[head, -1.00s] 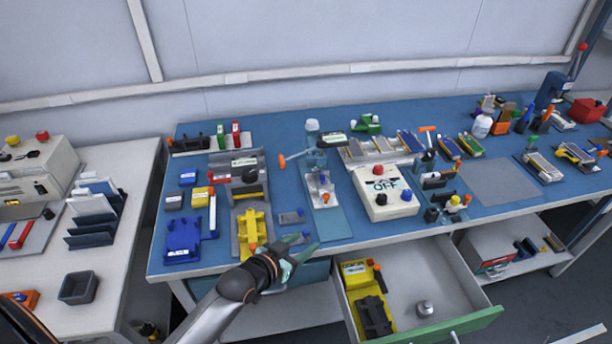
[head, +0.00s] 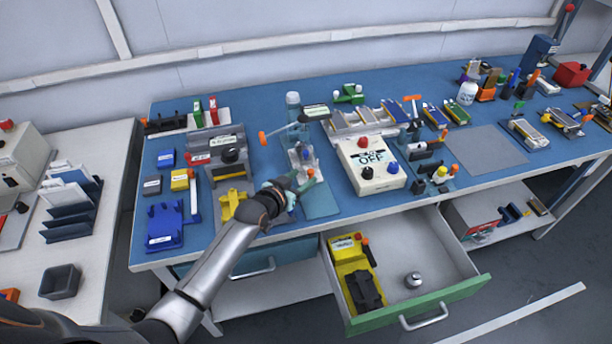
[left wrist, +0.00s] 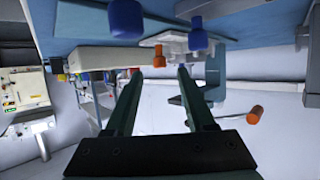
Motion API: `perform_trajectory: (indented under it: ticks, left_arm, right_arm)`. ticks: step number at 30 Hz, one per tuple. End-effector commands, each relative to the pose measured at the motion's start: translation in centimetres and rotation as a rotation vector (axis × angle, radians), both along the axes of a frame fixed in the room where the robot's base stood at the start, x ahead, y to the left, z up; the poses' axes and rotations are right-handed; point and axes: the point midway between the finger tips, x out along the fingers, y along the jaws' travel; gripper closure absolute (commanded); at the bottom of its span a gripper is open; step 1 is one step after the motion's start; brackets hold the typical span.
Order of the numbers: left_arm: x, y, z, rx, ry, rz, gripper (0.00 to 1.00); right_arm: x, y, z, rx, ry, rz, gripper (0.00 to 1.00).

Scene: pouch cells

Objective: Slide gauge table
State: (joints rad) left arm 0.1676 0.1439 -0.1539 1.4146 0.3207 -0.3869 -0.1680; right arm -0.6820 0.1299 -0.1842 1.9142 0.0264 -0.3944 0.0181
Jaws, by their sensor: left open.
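The gauge stands mid-bench on a teal base (head: 322,202), with a small white sliding table (head: 294,158) low in front of its post. An orange knob (head: 311,173) sits at the table's front, and a blue knob stands behind it. My left gripper (head: 302,184) is open at the front of the table, partly covering the base. In the left wrist view, the orange knob (left wrist: 158,57) shows between and just beyond the fingertips (left wrist: 160,71). The white table (left wrist: 176,43) lies behind it. I cannot tell whether the fingers touch the knob. My right gripper is not in view.
The gauge's orange-ended lever (head: 263,138) sticks out left. A yellow fixture (head: 231,203) is close left of my gripper; a white control box (head: 370,165) reading OFF stands right. A green-fronted drawer (head: 420,305) is open below the bench edge.

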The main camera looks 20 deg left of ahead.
Motion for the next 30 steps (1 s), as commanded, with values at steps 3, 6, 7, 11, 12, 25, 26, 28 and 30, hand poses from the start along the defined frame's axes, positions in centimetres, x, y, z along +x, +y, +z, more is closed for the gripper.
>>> perform_trajectory:
  ticks: [3,6,7,11,12,25,26,28,30]
  left_arm:
    - [1.3,-0.3,-0.6,-0.002,0.0,0.001,0.45]
    - [2.1,-0.4,-0.9,-0.001,0.0,-0.001,0.45]
    - [2.2,-0.4,-1.0,-0.001,0.0,-0.001,0.45]
    - [2.6,-0.5,-1.1,0.0,0.0,-0.001,0.45]
    - [2.7,-0.5,-1.1,0.0,0.0,-0.001,0.45]
    - [2.7,-0.5,-1.1,0.0,0.0,0.0,0.66]
    - [2.7,-0.5,-1.1,0.0,0.0,0.0,0.69]
    - [2.7,-0.5,-1.1,0.0,0.0,0.0,0.77]
    - [2.7,-0.5,-1.1,0.0,0.0,0.0,0.85]
  right_arm:
    - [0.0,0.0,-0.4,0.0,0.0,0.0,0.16]
    - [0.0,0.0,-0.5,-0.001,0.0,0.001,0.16]
    - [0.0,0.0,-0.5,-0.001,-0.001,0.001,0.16]
    - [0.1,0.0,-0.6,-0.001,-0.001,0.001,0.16]
    - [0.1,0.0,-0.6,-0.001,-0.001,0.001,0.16]
    - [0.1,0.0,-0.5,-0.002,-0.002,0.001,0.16]
    - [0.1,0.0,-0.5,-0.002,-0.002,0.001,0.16]
    - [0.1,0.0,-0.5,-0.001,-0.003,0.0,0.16]
    - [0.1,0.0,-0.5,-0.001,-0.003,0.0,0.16]
